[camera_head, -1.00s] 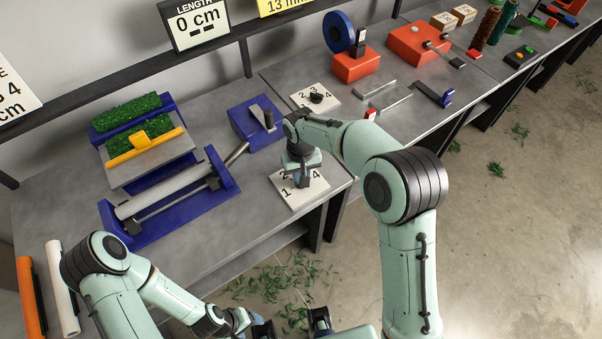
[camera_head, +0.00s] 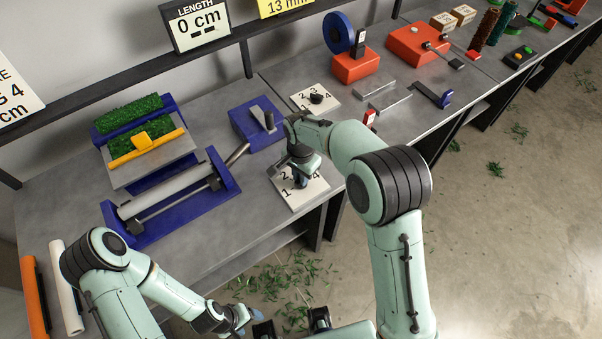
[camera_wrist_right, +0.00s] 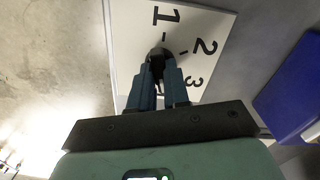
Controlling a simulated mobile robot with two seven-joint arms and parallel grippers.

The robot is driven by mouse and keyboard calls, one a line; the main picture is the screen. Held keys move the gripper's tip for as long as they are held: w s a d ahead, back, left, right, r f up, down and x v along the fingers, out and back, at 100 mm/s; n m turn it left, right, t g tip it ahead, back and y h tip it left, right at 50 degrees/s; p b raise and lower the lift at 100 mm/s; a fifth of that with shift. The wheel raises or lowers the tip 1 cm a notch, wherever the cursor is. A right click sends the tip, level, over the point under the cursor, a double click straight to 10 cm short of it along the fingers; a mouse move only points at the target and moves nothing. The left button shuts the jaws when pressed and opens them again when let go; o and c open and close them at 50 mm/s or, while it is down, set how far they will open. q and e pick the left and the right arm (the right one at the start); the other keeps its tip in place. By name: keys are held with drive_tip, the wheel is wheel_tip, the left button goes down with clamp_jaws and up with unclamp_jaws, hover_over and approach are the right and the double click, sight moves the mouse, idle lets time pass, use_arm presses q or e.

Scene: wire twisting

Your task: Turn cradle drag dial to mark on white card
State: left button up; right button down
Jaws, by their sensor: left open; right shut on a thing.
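A white card (camera_head: 313,196) with the numbers 1 to 4 lies near the table's front edge. It also shows in the right wrist view (camera_wrist_right: 128,28), with 1, 2 and 3 readable. My right gripper (camera_head: 301,183) is down over this card. In the right wrist view its fingers (camera_wrist_right: 160,62) are shut on the dark dial knob (camera_wrist_right: 157,53) at the card. The fingers hide most of the knob, and its pointing direction cannot be told. My left gripper (camera_head: 263,329) is open at the bottom edge, away from the card, and only partly in view.
A second numbered card (camera_head: 327,105) with a dark knob lies farther back. A blue block with a grey lever (camera_head: 241,127) and a blue roller frame (camera_head: 232,183) stand left of the near card. An orange block (camera_head: 356,67) stands behind. Grass clippings (camera_head: 270,287) lie on the floor.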

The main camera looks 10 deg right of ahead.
use_arm(q)
drive_tip(key=shift+w+r, duration=0.25)
drive_tip(key=shift+r, duration=0.15)
use_arm(e)
drive_tip(key=shift+m, duration=1.7)
use_arm(q)
drive_tip(key=shift+p, duration=0.3)
use_arm(e)
drive_tip(key=c, duration=1.1)
unclamp_jaws()
drive_tip(key=shift+r, duration=0.1)
use_arm(q)
drive_tip(key=shift+w+r+p, duration=0.55)
drive_tip(key=shift+r+p, duration=0.1)
drive_tip(key=shift+r, duration=0.2)
use_arm(e)
wheel_tip(320, 180, up, 13)
drive_tip(key=shift+r, duration=0.15)
